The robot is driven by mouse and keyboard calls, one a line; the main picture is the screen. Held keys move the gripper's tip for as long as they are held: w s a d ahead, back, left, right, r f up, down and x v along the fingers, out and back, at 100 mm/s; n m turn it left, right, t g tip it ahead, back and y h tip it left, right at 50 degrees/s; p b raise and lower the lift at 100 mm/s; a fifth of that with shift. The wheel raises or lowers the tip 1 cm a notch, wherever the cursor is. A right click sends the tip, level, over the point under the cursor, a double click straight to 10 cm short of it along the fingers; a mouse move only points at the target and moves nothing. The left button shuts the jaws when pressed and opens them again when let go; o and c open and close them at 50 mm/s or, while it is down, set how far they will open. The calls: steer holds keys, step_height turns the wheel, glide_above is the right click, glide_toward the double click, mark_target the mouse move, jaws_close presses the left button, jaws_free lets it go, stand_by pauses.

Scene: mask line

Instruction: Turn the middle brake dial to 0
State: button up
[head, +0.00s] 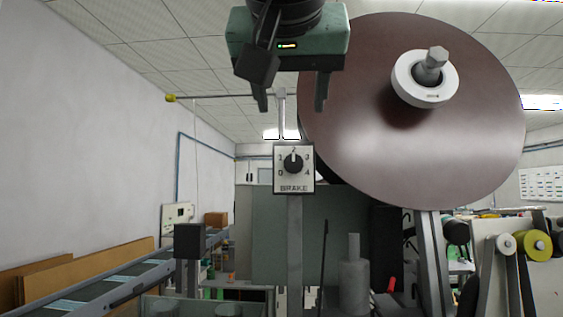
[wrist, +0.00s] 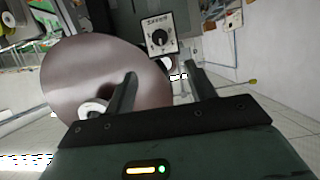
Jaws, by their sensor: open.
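A black round brake dial (head: 293,163) sits on a white square plate marked BRAKE (head: 294,188), with numbers 0 to 4 around it. Its white pointer mark appears to point up at 2; 0 is at the lower left. Only one brake dial shows. My gripper (head: 291,106) is open and empty, above the dial in the head view, fingers hanging down on either side of the dial's column line. In the wrist view the dial (wrist: 160,38) appears upside down beyond the open fingertips (wrist: 161,71), apart from them.
A large brown roll (head: 380,130) with a white hub (head: 425,78) stands just right of the dial and my gripper. A thin horizontal rod (head: 215,97) with a yellow end runs behind my fingers. A grey post (head: 295,245) carries the plate. A conveyor (head: 110,285) lies lower left.

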mark_target(294, 162)
steer(key=p+x, duration=0.6)
steer(key=x, duration=1.1)
steer(key=shift+f, duration=0.15)
steer(key=c, duration=1)
